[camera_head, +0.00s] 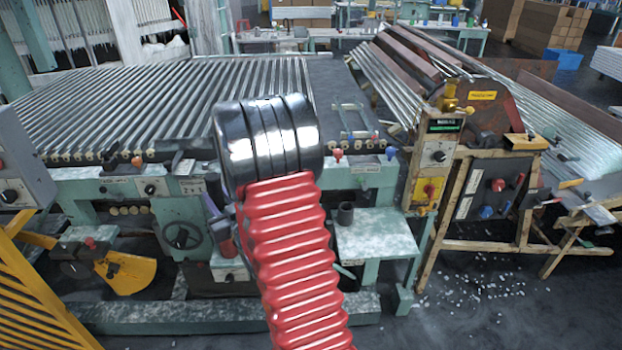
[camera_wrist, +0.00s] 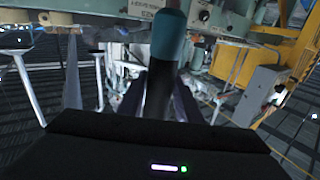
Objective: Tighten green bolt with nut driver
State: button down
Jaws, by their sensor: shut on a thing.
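In the wrist view my gripper (camera_wrist: 160,88) is shut on an upright tool, likely the nut driver (camera_wrist: 168,38). Its upper part is teal and its lower part is dark. The dark jaws stand on either side of the dark part. The tool's lower end is hidden behind the wrist housing. In the head view my red arm and black banded joint cover the middle, and the gripper is mostly hidden behind them. I cannot make out a green bolt in either view.
The pale green machine (camera_head: 375,180) with rows of glass tubes (camera_head: 200,95) stands ahead. A small dark cup (camera_head: 345,212) is on its shelf (camera_head: 380,240). A handwheel (camera_head: 182,236) is at left. A yellow rail (camera_head: 30,295) is at lower left. Floor at right has scattered shards (camera_head: 485,300).

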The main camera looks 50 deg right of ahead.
jog(key=s+d+m+g+h, duration=0.1)
jog(key=s+d+h, duration=0.1)
jog(key=s+d, duration=0.6)
jog(key=s+d+m+g+h, duration=0.1)
jog(key=s+d, duration=0.6)
jog(key=d, duration=0.8)
jog(key=shift+s+d+r+m+h, duration=0.25)
jog(key=shift+s+r+m+h, duration=0.1)
jog(key=shift+m+h, duration=0.4)
jog(key=shift+f, duration=0.15)
jog(key=shift+f, duration=2.95)
jog(key=shift+a+f, duration=0.1)
jog(key=shift+f, duration=1.1)
dwell(0.7)
